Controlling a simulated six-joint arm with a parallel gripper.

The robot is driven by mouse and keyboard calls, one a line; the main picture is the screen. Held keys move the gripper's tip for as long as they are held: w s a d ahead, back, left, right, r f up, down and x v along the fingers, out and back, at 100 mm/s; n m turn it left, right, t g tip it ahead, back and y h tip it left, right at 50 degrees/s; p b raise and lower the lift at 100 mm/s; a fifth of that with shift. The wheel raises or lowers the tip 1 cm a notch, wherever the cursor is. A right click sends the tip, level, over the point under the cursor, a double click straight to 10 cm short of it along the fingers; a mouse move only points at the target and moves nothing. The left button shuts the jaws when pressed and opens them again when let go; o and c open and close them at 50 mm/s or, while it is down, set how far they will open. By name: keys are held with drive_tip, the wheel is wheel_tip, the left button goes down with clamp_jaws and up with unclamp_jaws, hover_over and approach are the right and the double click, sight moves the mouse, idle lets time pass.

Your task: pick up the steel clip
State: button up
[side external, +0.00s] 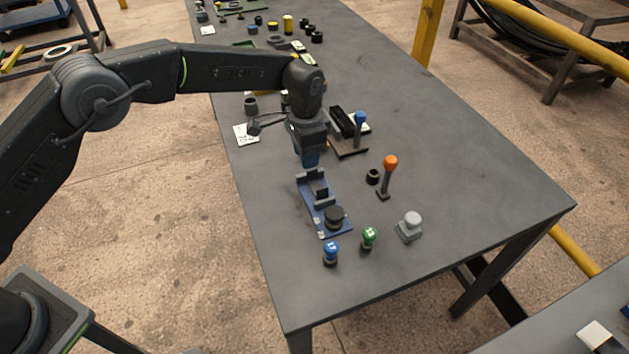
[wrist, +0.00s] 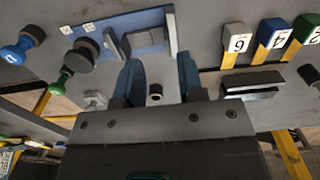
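I cannot single out the steel clip for certain. A dark grey block (wrist: 147,40) between two upright grey plates, on a blue rack (side external: 334,230), may be it. The rack's blue base (wrist: 136,20) also shows in the wrist view, with a round black knob (wrist: 82,54) at its other end. My gripper (side external: 309,160) is above the far end of the rack, pointing down. In the wrist view its two blue-faced fingers (wrist: 159,62) stand apart with nothing held between them. The gap to the block is hard to judge.
A blue knob (side external: 331,250), a green knob (side external: 369,237) and a grey knob (side external: 410,225) stand near the front. An orange-topped post (side external: 388,172) and a black ring (side external: 373,176) are to the right. A black fixture (side external: 347,135) stands behind. The table's right side is clear.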

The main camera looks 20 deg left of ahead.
sight(316, 182)
drive_tip(key=shift+w+a+f, duration=0.1)
drive_tip(key=shift+w+f, duration=0.1)
drive_tip(key=shift+f, duration=1.25)
drive_tip(key=shift+w+a+f, duration=0.1)
drive_tip(key=shift+w+f, duration=0.1)
drive_tip(key=shift+f, duration=1.25)
drive_tip(key=shift+c, duration=0.4)
clamp_jaws()
